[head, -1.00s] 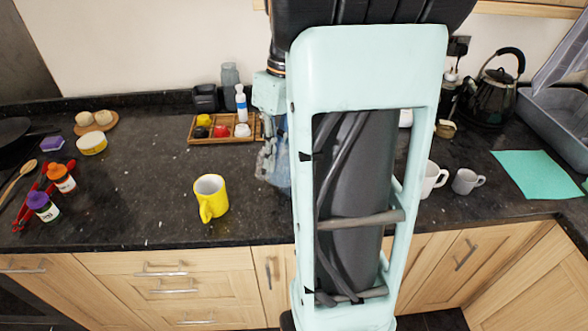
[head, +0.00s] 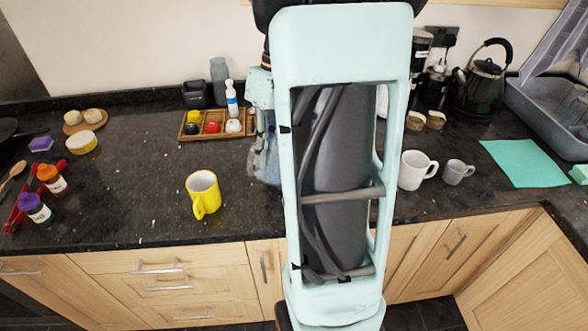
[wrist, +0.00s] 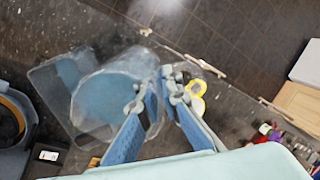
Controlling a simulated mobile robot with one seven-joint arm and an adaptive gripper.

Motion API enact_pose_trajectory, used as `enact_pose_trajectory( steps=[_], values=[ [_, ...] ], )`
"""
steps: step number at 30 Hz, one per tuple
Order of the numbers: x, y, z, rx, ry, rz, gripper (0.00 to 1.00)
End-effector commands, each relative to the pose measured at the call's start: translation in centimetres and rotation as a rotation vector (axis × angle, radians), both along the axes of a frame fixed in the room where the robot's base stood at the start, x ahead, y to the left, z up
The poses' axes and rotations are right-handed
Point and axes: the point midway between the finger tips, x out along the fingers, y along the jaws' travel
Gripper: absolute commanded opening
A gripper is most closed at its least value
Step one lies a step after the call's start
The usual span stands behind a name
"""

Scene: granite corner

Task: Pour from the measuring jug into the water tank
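The clear measuring jug (wrist: 150,72) shows in the wrist view with bluish contents. My gripper (wrist: 158,92) has its two blue fingers on either side of the jug's handle and appears shut on it. A clear box-like vessel (wrist: 52,88), apparently the water tank, is beside and partly behind the jug at the left; the overlap of clear walls hides where one ends. In the head view a clear bluish vessel (head: 264,160) shows under my gripper, left of my arm. My arm hides its right side, so its tilt and contact with the counter are unclear.
A yellow mug (head: 203,192) stands to the left, and a wooden tray (head: 187,134) of small items behind. A white mug (head: 412,172), a grey mug (head: 455,174) and a kettle (head: 480,85) stand right. The counter's left middle is clear.

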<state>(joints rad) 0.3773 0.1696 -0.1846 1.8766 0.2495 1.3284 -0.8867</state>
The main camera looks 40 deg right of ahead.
Motion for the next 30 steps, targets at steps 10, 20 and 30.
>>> enact_pose_trajectory(
  steps=[10, 20, 30],
  values=[
    [0.05, 0.00, 0.05, -0.001, -0.002, -0.001, 0.00],
    [0.07, -0.02, 0.19, 0.033, 0.008, -0.003, 0.00],
    [0.07, 0.03, 0.16, 0.068, 0.015, -0.002, 0.00]
  ],
)
